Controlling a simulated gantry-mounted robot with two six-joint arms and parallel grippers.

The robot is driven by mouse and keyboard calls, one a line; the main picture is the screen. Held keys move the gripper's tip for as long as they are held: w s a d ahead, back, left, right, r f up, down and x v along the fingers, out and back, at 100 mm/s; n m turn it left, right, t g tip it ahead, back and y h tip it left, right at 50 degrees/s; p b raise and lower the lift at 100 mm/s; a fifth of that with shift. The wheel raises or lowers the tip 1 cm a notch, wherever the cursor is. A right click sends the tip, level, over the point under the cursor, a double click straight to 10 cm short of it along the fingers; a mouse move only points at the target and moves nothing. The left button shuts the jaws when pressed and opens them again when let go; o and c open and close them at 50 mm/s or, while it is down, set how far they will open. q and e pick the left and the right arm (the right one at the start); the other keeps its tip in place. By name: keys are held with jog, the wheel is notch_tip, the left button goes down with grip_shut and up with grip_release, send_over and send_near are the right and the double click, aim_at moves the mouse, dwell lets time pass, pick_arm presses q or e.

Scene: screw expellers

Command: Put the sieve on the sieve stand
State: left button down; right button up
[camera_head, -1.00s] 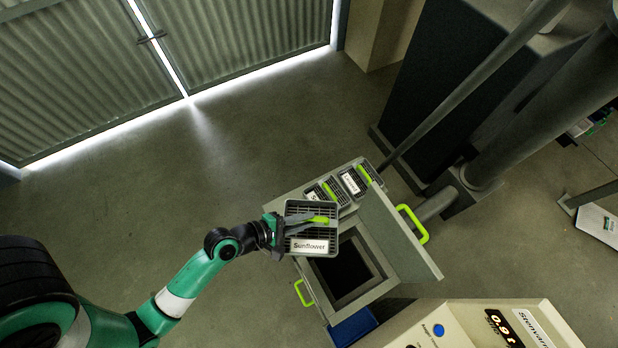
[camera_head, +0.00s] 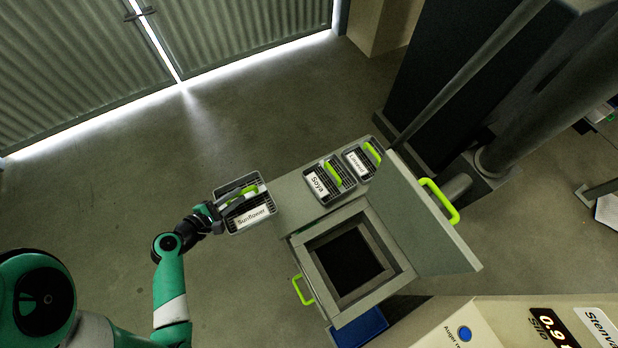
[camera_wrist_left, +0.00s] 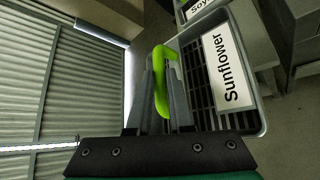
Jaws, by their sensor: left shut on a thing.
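The Sunflower sieve (camera_head: 264,219) is a grey slotted tray with a white label and a lime-green handle. My left gripper (camera_head: 233,203) is shut on that handle and holds the sieve clear of the grey surface, just left of it. In the left wrist view the sieve (camera_wrist_left: 257,110) hangs right of the gripper (camera_wrist_left: 160,88), whose fingers close around the green handle. The Soya sieve (camera_head: 340,190) and a second labelled sieve (camera_head: 372,170) sit side by side on the grey stand top (camera_head: 283,193). A free patch lies left of the Soya sieve. My right gripper is not in view.
A grey housing has an open square recess (camera_head: 350,262) and a raised lid with a green handle (camera_head: 440,205) on its right. A second green handle (camera_head: 301,290) is on its left side. A control panel (camera_head: 465,330) stands at lower right. Open floor lies left.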

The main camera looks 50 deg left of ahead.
aim_at(255, 192)
pick_arm(q)
jog(key=w+f+b, duration=0.1)
jog(key=b, duration=0.3)
jog(key=w+f+b, duration=0.1)
jog(key=b, duration=0.2)
jog(key=shift+w+d+f+b, duration=0.2)
jog(key=shift+d+f+b, duration=0.1)
jog(key=shift+b, duration=0.1)
jog(key=shift+w+d+f+b, duration=0.15)
jog(key=shift+w+d+b, duration=0.1)
jog(key=shift+w+b, duration=0.45)
jog(key=w, duration=0.4)
jog(key=shift+d+f, duration=0.25)
jog(key=shift+d, duration=0.15)
jog(key=w+f+b, duration=0.1)
jog(key=w+f, duration=0.1)
jog(key=f, duration=0.1)
jog(key=w+f+b, duration=0.1)
jog(key=w+f, duration=0.1)
jog(key=f, duration=0.1)
jog(key=w+d+f+b, duration=0.1)
jog(key=w+f, duration=0.1)
jog(key=f, duration=0.1)
jog(key=shift+d+f+b, duration=0.1)
jog(key=shift+f+b, duration=0.2)
jog(key=shift+f, duration=0.05)
